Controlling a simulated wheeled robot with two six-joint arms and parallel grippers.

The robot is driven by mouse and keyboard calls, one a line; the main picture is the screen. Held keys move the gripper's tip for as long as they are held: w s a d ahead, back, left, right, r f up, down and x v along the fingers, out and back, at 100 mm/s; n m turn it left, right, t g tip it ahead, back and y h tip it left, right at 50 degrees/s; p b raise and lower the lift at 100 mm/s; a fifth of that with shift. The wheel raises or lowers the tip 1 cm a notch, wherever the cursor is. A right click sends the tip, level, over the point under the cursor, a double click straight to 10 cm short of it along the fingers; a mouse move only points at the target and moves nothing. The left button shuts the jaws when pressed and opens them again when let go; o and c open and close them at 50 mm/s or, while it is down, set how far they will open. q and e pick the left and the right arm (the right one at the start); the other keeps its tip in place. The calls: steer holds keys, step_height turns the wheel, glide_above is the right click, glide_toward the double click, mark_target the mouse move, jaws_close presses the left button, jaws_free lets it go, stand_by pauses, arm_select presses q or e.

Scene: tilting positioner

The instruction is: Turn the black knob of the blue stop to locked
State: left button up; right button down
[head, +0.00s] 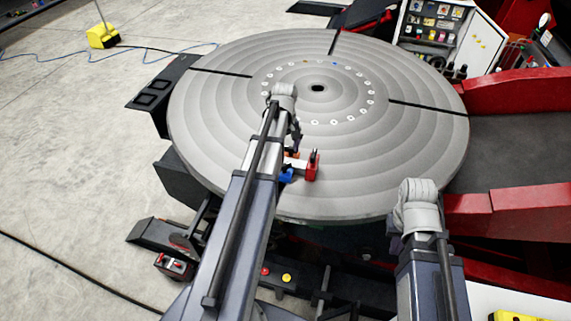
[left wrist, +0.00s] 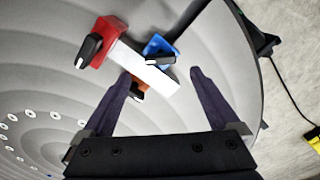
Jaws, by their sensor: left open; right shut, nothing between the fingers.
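The blue stop (left wrist: 157,45) sits on the grey round table at one end of a white bar (left wrist: 147,67). Its black knob (left wrist: 161,60) points along the picture's width in the left wrist view. In the head view the blue stop (head: 287,175) is partly hidden by my left arm. A red stop (left wrist: 106,36) with a black knob (left wrist: 89,49) is at the bar's other end. An orange stop (left wrist: 136,90) is beside the bar. My left gripper (left wrist: 160,74) is open, its fingers either side of the bar end and blue stop. My right gripper (head: 394,238) is shut and empty, small and dark.
The large grey turntable (head: 210,130) has dark slots and a ring of holes. Red frame beams (head: 515,92) stand at the right. A yellow box (head: 102,36) is on the floor at the far left. The turntable's left part is clear.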

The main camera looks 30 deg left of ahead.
mark_target(285, 165)
arm_select(q)
step_height(285, 165, down, 6)
steer(key=b, duration=0.5)
steer(key=shift+f+b, duration=0.25)
steer(key=shift+b, duration=0.1)
steer(key=c, duration=1.4)
steer(key=shift+m, duration=0.3)
steer(key=m, duration=0.4)
steer(key=shift+m, duration=2.1)
